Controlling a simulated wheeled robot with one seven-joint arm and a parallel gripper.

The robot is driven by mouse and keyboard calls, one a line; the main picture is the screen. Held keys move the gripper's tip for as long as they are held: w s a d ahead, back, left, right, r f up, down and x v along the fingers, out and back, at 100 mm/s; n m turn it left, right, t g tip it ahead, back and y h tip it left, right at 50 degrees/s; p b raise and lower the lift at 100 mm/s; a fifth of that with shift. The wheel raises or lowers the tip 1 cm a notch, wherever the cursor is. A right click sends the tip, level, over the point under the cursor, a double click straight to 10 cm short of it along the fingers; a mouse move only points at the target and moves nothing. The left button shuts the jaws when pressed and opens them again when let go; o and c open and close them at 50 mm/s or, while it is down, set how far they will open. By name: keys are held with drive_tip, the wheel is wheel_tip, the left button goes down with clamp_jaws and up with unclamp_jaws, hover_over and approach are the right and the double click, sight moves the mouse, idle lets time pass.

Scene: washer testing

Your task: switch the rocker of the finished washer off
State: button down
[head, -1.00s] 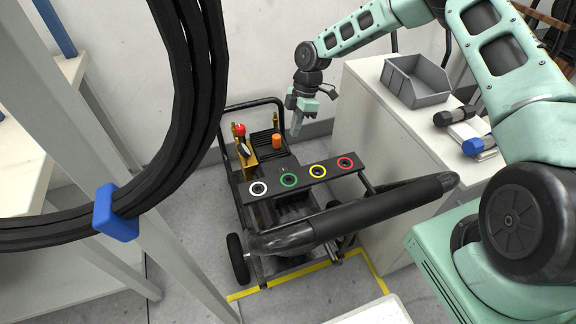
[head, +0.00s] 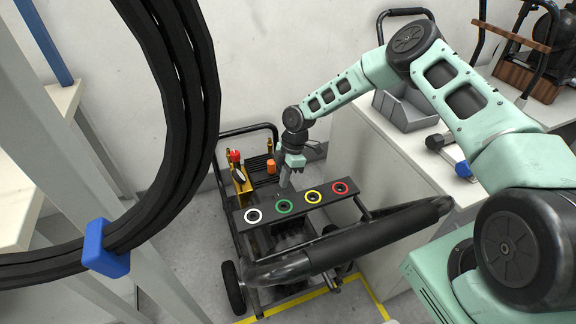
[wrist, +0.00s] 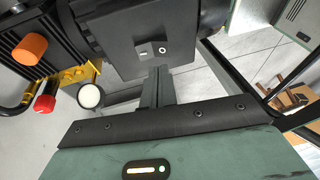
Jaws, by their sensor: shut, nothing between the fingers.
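The washer (head: 262,245) is a black-framed cart with a handle bar, standing on the floor in the head view. In the wrist view, the rocker (wrist: 152,51) sits on the face of a dark box (wrist: 125,58) on the washer. It carries a bar mark and a ring mark; I cannot tell which side is pressed in. My gripper (head: 285,184) is shut and empty, pointing down over the washer behind the panel of coloured rings. In the wrist view its fingertips (wrist: 159,70) appear just below the rocker; I cannot tell whether they touch. The rocker cannot be made out in the head view.
A panel with white, green, yellow and red rings (head: 298,201) lies in front of my gripper. An orange cap (head: 271,166) and red knob (head: 234,156) stand left. A white cabinet (head: 352,165) with a grey bin (head: 404,112) is right. A black hose (head: 190,60) hangs left.

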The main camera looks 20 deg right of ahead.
drive_tip(key=shift+s+a+f, duration=0.1)
drive_tip(key=shift+s+f, duration=0.25)
drive_tip(key=shift+f, duration=0.4)
drive_tip(key=shift+s+d+f, duration=0.1)
drive_tip(key=shift+s+f, duration=0.2)
drive_tip(key=shift+f, duration=0.4)
drive_tip(key=shift+s+a+f, duration=0.1)
drive_tip(key=shift+s+f, duration=0.25)
drive_tip(key=shift+f, duration=0.4)
drive_tip(key=shift+s+f+t, duration=0.25)
drive_tip(key=shift+f+t, duration=0.1)
drive_tip(key=shift+t, duration=0.15)
drive_tip(key=shift+w, duration=0.2)
drive_tip(key=shift+w+r+b, duration=0.15)
drive_tip(key=shift+w+b, duration=0.15)
drive_tip(key=shift+w, duration=0.2)
drive_tip(key=shift+r, duration=0.1)
